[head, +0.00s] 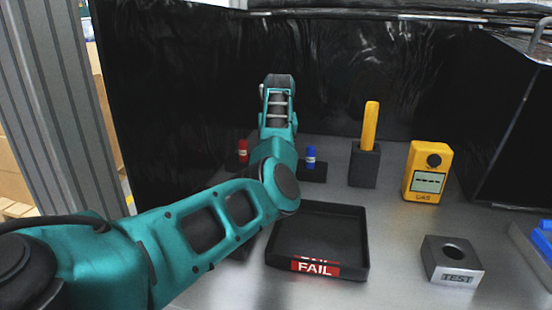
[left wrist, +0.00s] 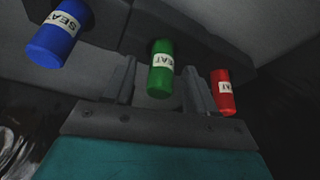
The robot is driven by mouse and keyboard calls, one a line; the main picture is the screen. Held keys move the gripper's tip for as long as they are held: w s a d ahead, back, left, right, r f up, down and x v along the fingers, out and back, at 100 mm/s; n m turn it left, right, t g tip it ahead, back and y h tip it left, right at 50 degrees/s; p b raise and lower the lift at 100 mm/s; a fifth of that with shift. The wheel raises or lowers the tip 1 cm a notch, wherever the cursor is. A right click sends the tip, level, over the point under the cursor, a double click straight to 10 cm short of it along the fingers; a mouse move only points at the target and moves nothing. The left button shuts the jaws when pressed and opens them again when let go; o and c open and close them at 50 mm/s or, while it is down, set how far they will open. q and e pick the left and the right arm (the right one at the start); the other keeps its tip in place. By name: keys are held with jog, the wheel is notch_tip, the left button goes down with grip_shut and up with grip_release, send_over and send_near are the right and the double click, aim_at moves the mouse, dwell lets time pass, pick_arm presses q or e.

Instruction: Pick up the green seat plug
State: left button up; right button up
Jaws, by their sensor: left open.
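The green seat plug (left wrist: 160,72) shows in the left wrist view with a white band lettered "SEAT". It stands in a dark holder, between the two spread fingers of my left gripper (left wrist: 160,66). The gripper is open, and a gap shows on each side of the plug. In the head view my left arm hides the green plug and the gripper's fingers. My right gripper is in neither view.
A blue plug (head: 310,157) and a red plug (head: 243,151) stand on either side. A black tray marked "FAIL" (head: 363,235) lies nearer. To the right are a yellow-handled tool (head: 370,125) in a block, a yellow gas meter (head: 427,172) and a holed metal block (head: 436,262).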

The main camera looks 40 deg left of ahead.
pick_arm(q)
jog(key=shift+c, duration=0.4)
grip_shut()
jog(key=shift+r, duration=0.15)
